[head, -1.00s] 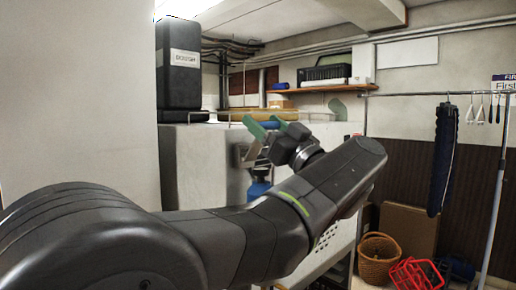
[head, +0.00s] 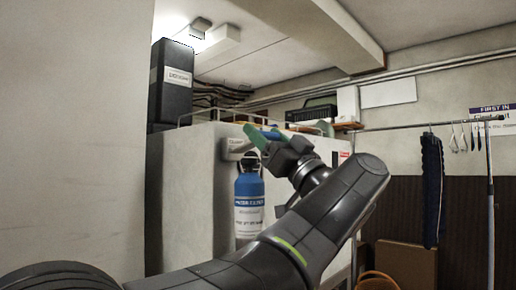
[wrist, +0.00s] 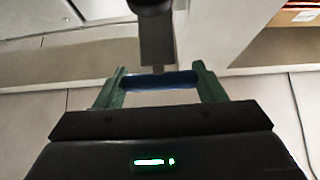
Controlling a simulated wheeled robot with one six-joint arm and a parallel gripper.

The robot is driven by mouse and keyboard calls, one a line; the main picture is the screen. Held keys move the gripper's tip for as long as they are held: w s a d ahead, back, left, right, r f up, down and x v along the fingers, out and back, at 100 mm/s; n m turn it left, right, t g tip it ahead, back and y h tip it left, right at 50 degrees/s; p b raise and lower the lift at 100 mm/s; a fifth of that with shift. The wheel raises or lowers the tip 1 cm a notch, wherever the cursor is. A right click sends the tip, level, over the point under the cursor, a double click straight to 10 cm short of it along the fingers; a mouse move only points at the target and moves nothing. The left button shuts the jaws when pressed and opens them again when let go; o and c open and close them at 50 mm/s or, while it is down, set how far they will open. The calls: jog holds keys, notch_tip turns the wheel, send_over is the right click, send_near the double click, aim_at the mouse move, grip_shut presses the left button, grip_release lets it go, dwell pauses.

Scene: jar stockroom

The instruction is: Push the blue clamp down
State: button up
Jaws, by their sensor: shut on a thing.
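The blue clamp (head: 272,134) is a short blue bar. In the wrist view the blue clamp (wrist: 160,81) lies crosswise between the two green fingers of my gripper (wrist: 158,76), touching both. In the head view my gripper (head: 264,137) is shut on it, above and slightly right of a blue and white bottle (head: 249,200). The fingers hide part of the clamp. A dark grey post (wrist: 156,45) stands just beyond the clamp in the wrist view. I cannot tell how the clamp joins it.
The bottle stands upright against a pale cabinet (head: 190,190). A thin rail runs along the cabinet top, near a black case (head: 171,85). At the right are a hanging rail (head: 400,126), a dark garment (head: 431,190) and a brown board (head: 405,265).

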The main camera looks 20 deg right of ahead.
jog(key=shift+s+d+f+b, duration=0.1)
jog(key=shift+s+f+b, duration=0.05)
jog(key=shift+f+b, duration=1.3)
jog(key=shift+b, duration=0.3)
jog(key=o, duration=1.4)
jog(key=v, duration=1.3)
jog(key=shift+s+f, duration=0.2)
jog(key=shift+s, duration=0.1)
jog(key=shift+d, duration=0.1)
